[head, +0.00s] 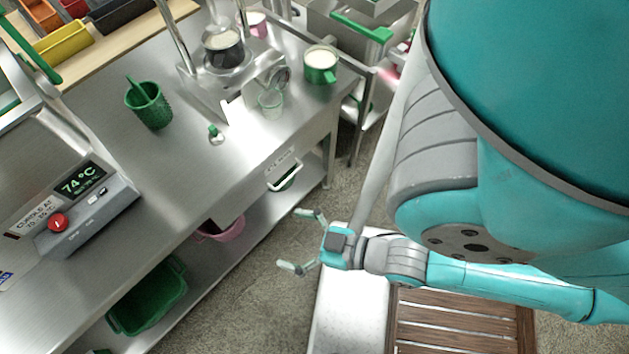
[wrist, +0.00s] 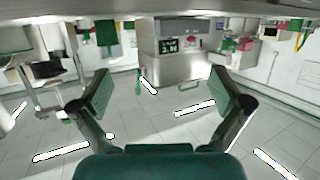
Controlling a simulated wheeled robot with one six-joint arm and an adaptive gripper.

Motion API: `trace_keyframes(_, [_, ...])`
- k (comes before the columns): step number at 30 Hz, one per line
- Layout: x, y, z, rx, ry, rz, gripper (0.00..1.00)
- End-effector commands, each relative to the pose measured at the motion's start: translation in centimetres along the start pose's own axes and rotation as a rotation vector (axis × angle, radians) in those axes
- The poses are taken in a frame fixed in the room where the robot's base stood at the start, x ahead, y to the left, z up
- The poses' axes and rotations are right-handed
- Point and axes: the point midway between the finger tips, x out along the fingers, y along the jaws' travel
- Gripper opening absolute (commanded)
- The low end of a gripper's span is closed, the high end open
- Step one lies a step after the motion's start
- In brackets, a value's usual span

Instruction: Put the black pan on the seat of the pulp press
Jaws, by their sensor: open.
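A dark pan or pot (head: 226,50) with pale contents stands upright on the steel bench in the head view. It is on or over a round steel plate (head: 222,72) between upright metal posts (head: 177,38), which look like the pulp press and its seat. I cannot tell whether the pan is fully seated. My gripper (head: 297,240) is open and empty, out in front of the bench and well apart from the pan. In the wrist view my gripper (wrist: 162,95) has its fingers wide apart with nothing between them. The pan cannot be made out there.
On the bench (head: 185,165) are a green basket cup (head: 149,106), a green pot (head: 320,66), a clear cup (head: 270,102) and a control box (head: 82,205) reading 74 °C. A green bin (head: 150,297) is on the lower shelf.

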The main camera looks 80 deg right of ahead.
Motion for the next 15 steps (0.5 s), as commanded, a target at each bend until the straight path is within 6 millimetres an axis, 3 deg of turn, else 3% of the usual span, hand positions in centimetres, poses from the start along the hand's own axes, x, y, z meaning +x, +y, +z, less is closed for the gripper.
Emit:
trace_keyframes(1, [-1.4,-0.5,0.3,-0.009,-0.007,-0.028,1.00])
trace_keyframes(6, [-4.3,-1.1,0.3,-0.026,-0.001,-0.083,1.00])
trace_keyframes(15, [-5.1,-1.3,0.1,-0.031,0.005,-0.099,1.00])
